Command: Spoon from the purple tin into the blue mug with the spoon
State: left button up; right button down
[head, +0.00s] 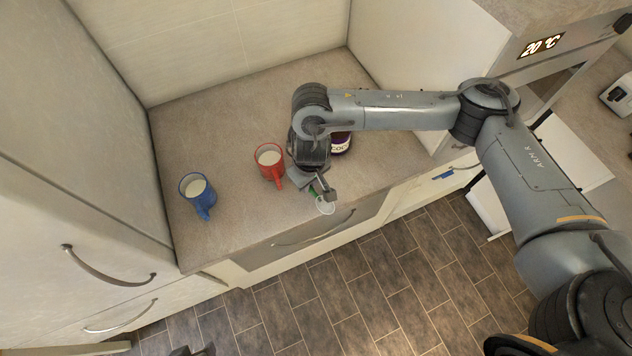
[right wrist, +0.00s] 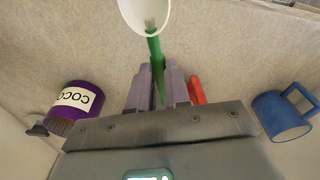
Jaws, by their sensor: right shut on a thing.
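My right gripper (head: 317,190) is shut on the spoon, which has a white bowl (head: 325,206) and a green handle. In the right wrist view the green handle (right wrist: 155,65) runs between the fingers and the bowl (right wrist: 143,10) points away from them. I cannot tell whether the bowl holds anything. The purple tin (head: 341,141) stands behind my right wrist, partly hidden; its "COCO" label shows in the right wrist view (right wrist: 75,97). The blue mug (head: 196,194) stands upright at the counter's left with pale contents; it also shows in the right wrist view (right wrist: 281,116).
A red mug (head: 269,163) with pale contents stands between the blue mug and my right gripper. Tall cabinets bound the counter (head: 235,215) on the left and right. Bare counter lies around the blue mug. A dark piece at the bottom edge may belong to my left gripper.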

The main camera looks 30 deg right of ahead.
jog(key=w+r+n+t+p, duration=0.1)
jog(key=w, duration=0.1)
jog(key=w+r+n+p, duration=0.1)
jog(key=w+r, duration=0.1)
jog(key=shift+d+r+t+y, duration=0.1)
jog(key=shift+t+y, duration=0.3)
jog(key=w+d+r+n+t+y+p, duration=0.25)
jog(key=w+d+r, duration=0.2)
jog(key=d, duration=0.25)
jog(key=w+d+r+n+t+y+p, duration=0.1)
jog(key=w+d+r+p, duration=0.2)
jog(key=w+d, duration=0.3)
notch_tip(320, 180, down, 9)
jog(key=s+d+b, duration=0.2)
jog(key=b, duration=0.7)
jog(key=w+a+r+g+h+p, duration=0.2)
jog(key=w+r+g+h+p, duration=0.1)
jog(key=r+p, duration=0.4)
jog(key=shift+a+g+p, duration=0.15)
jog(key=shift+g+p, duration=0.6)
jog(key=shift+p, duration=0.95)
